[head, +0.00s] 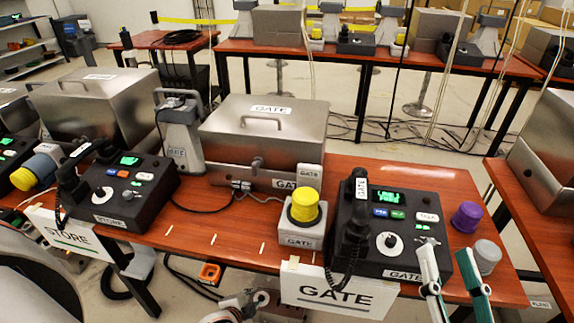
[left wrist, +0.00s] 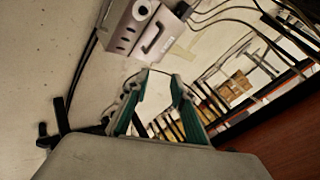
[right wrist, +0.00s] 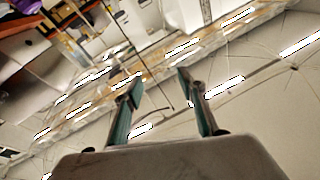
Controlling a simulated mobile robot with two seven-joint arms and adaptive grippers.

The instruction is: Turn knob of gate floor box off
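A grey box with a round white knob, a slot-like dark handle and small holes shows at the top of the left wrist view (left wrist: 145,28); it appears to be the gate floor box. In the head view a grey box is partly visible below the table edge (head: 282,312), behind the hanging GATE sign. My left gripper (left wrist: 160,78) points toward the box, apart from it, with a gap between its fingers and nothing held. It shows only partly at the bottom of the head view (head: 237,305). My right gripper (head: 449,265) is open and empty at the table's front right.
The GATE sign (head: 340,292) hangs from the table's front edge. The GATE phone console (head: 392,228), yellow-knobbed box (head: 301,240), purple cap (head: 467,217) and grey cap (head: 486,257) stand on the table. An orange item (head: 210,273) lies below, near cables.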

